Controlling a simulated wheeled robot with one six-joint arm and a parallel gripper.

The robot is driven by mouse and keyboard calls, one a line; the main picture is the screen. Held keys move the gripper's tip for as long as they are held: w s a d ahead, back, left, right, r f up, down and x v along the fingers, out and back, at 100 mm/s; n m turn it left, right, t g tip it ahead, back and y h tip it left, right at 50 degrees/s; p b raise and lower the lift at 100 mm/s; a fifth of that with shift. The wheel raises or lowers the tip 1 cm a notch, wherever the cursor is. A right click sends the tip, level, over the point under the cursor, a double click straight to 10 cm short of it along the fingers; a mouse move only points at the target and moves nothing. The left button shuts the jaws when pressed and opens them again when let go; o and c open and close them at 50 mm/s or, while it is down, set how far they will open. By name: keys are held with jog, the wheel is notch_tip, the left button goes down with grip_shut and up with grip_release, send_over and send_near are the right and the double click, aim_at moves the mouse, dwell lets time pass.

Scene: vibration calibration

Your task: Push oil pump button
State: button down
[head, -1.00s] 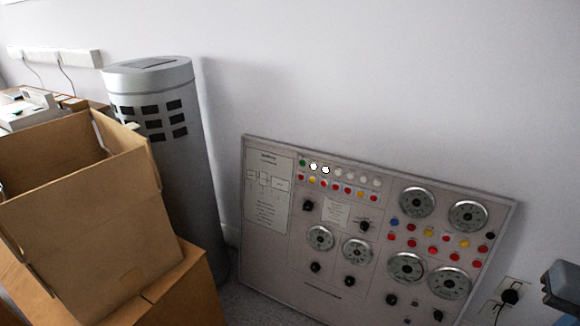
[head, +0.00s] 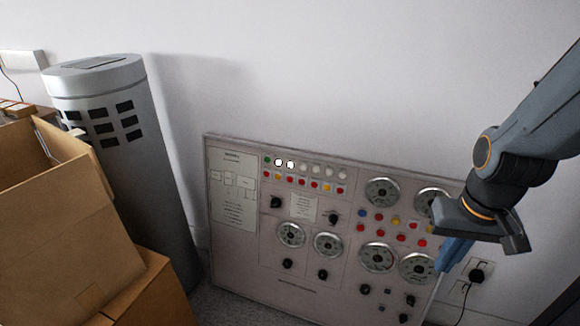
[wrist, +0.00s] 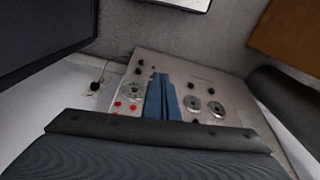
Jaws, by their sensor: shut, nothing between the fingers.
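The control panel (head: 240,255) leans against the wall in the head view. It carries round gauges, dark knobs and rows of coloured buttons. The top row has a green lamp (head: 267,159) and two brightly lit white lamps (head: 284,163). Red, yellow and blue buttons (head: 378,217) sit among the gauges at right. The labels are too small to read, so I cannot tell which is the oil pump button. My gripper (head: 455,253) is shut and empty, in front of the panel's right edge, hiding part of it. In the wrist view, its blue fingers (wrist: 160,95) overlap the panel (wrist: 228,92).
A tall grey cylinder (head: 150,190) stands left of the panel. An open cardboard box (head: 60,240) sits on another box (head: 155,290) at lower left. A wall socket with a black plug (head: 478,273) is right of the panel. Bare wall lies above it.

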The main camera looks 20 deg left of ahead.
jog(key=w+a+f+n+t+y+b, duration=0.1)
jog(key=w+a+f+t, duration=0.1)
jog(key=w+a, duration=0.35)
jog(key=w+a+f+n+t, duration=0.1)
jog(key=w+a+f+t, duration=0.1)
jog(key=w, duration=0.7)
jog(key=n+t+y+b, duration=0.2)
jog(key=n+t+y, duration=0.4)
jog(key=t, duration=0.2)
send_near(291, 165)
jog(key=d, duration=0.5)
jog(key=s+a+n+t+y+b, duration=0.1)
jog(key=s+a+n+t+y, duration=0.1)
jog(key=s+a+y, duration=0.3)
jog(key=a, duration=0.4)
jog(key=shift+a+f+n+t, duration=0.3)
jog(key=shift+n, duration=0.1)
jog(key=w+f+b, duration=0.1)
jog(key=w+b, duration=0.3)
jog(key=w, duration=0.4)
jog(key=shift+w+d+f+b, duration=0.35)
jog(key=shift+f, duration=0.05)
jog(key=shift+w, duration=0.4)
